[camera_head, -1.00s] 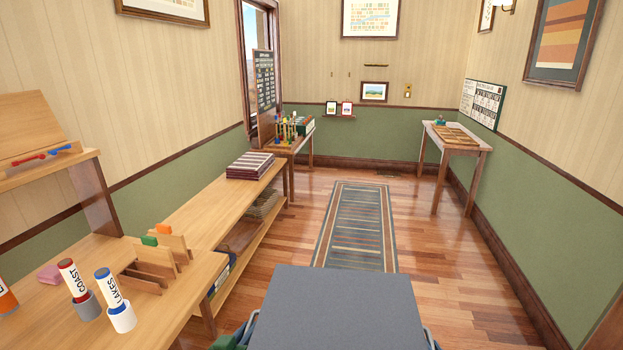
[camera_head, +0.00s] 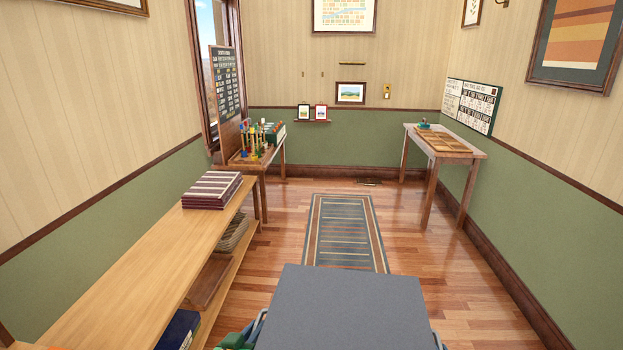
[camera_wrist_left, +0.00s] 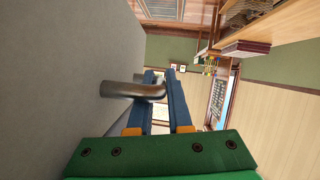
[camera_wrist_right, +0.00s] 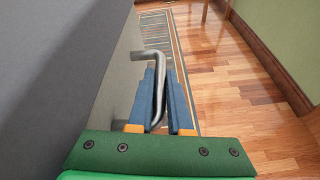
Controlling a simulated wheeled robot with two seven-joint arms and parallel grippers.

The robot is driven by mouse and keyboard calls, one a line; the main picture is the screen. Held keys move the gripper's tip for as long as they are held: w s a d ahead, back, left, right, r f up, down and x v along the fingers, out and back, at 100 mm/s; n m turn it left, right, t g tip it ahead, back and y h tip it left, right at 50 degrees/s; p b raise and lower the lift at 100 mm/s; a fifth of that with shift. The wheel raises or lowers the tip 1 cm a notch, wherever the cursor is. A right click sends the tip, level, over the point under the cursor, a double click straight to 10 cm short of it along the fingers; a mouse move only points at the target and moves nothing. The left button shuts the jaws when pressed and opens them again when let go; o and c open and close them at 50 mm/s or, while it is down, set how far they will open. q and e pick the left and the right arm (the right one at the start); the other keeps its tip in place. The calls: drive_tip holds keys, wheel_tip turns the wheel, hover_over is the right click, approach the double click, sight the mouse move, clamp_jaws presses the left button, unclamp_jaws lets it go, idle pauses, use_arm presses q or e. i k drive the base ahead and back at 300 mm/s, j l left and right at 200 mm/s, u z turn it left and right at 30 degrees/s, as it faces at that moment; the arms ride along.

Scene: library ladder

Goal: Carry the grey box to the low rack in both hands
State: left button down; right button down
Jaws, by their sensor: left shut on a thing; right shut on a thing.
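The grey box (camera_head: 345,305) is in front of me at the bottom of the head view, its flat top showing and looking about level. My left gripper (camera_head: 258,325) is at its left side. In the left wrist view its fingers (camera_wrist_left: 162,80) are shut on a metal handle (camera_wrist_left: 125,90) of the box. In the right wrist view my right gripper (camera_wrist_right: 160,80) is shut on the bent metal handle (camera_wrist_right: 150,55) on the other side. A long low wooden rack (camera_head: 130,275) with a lower shelf runs along the left wall.
Striped flat boxes (camera_head: 212,190) lie on the rack's far end. A small table (camera_head: 270,160) with colourful pieces stands beyond it. Another table (camera_head: 445,145) stands at the right wall. A striped rug (camera_head: 345,230) lies on the open floor ahead.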

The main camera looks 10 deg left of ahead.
sight(157, 263)
drive_tip(key=i+l+u, duration=0.1)
drive_tip(key=i+u, duration=0.3)
drive_tip(key=i, duration=1.1)
drive_tip(key=i+u, duration=0.45)
drive_tip(key=i, duration=0.35)
drive_tip(key=i+l+u, duration=0.2)
drive_tip(key=i+u, duration=0.25)
drive_tip(key=i, duration=0.3)
drive_tip(key=i+u, duration=0.15)
drive_tip(key=u, duration=0.3)
drive_tip(key=i+u, duration=0.2)
drive_tip(key=u, duration=0.3)
drive_tip(key=i+l+u, duration=0.15)
drive_tip(key=u, duration=0.3)
drive_tip(key=i+l+u, duration=0.15)
drive_tip(key=u, duration=0.3)
